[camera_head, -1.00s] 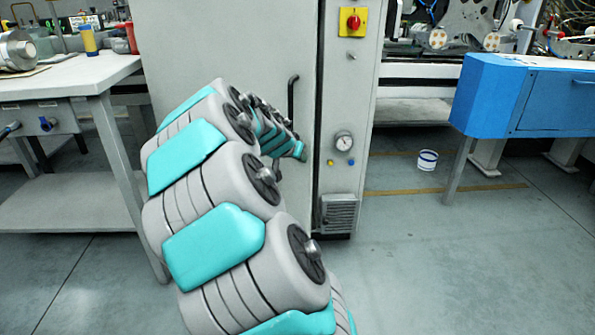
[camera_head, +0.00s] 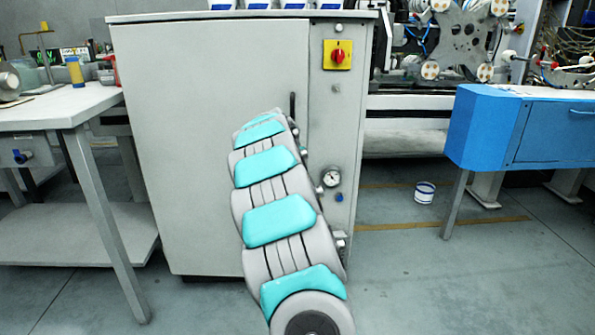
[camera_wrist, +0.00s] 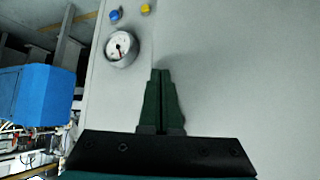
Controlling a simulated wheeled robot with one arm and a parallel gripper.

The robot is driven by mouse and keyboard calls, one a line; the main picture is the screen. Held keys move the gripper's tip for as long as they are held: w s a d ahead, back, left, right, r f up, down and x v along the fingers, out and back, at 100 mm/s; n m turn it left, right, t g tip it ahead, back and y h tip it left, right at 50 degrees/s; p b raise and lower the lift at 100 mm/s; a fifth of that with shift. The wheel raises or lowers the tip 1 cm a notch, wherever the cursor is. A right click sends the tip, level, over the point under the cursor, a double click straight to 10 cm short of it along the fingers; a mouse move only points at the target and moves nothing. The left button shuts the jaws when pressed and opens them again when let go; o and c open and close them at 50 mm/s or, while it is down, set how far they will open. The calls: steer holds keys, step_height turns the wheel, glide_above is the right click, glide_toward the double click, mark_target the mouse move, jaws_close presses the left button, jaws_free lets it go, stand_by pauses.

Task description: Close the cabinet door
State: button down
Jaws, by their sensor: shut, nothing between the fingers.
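The grey cabinet (camera_head: 135,187) stands in the middle of the head view. Its wide door (camera_head: 205,95) is on the left, with a dark vertical handle (camera_head: 292,106) near its right edge, partly covered by my arm. The door looks flush with the narrow panel (camera_head: 336,113) to its right, with only a thin seam between them. My gripper is hidden behind my arm in the head view. In the wrist view my gripper (camera_wrist: 161,72) is shut and empty, its fingertips before the pale cabinet front. I cannot tell whether they touch it.
The panel carries a red switch (camera_head: 339,55) and a gauge (camera_head: 331,177), which also shows in the wrist view (camera_wrist: 121,48). A workbench (camera_head: 60,107) stands at left, a blue unit (camera_head: 483,122) at right. A small bucket (camera_head: 424,192) sits on open floor.

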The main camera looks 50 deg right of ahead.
steer(key=shift+w+d+r, duration=0.25)
steer(key=shift+w+d, duration=0.4)
steer(key=shift+w+d+r, duration=0.2)
steer(key=shift+w+d, duration=0.45)
steer(key=shift+w, duration=0.05)
steer(key=shift+w+d+r, duration=0.25)
steer(key=shift+w+d, duration=0.4)
steer(key=shift+r, duration=0.1)
steer(key=shift+s+b, duration=0.1)
steer(key=shift+b, duration=0.25)
steer(key=s+a+r+b, duration=0.2)
steer(key=s+a+r, duration=0.2)
steer(key=s+a, duration=0.4)
steer(key=shift+s+a+r+b, duration=0.3)
steer(key=shift+s+a+r, duration=0.1)
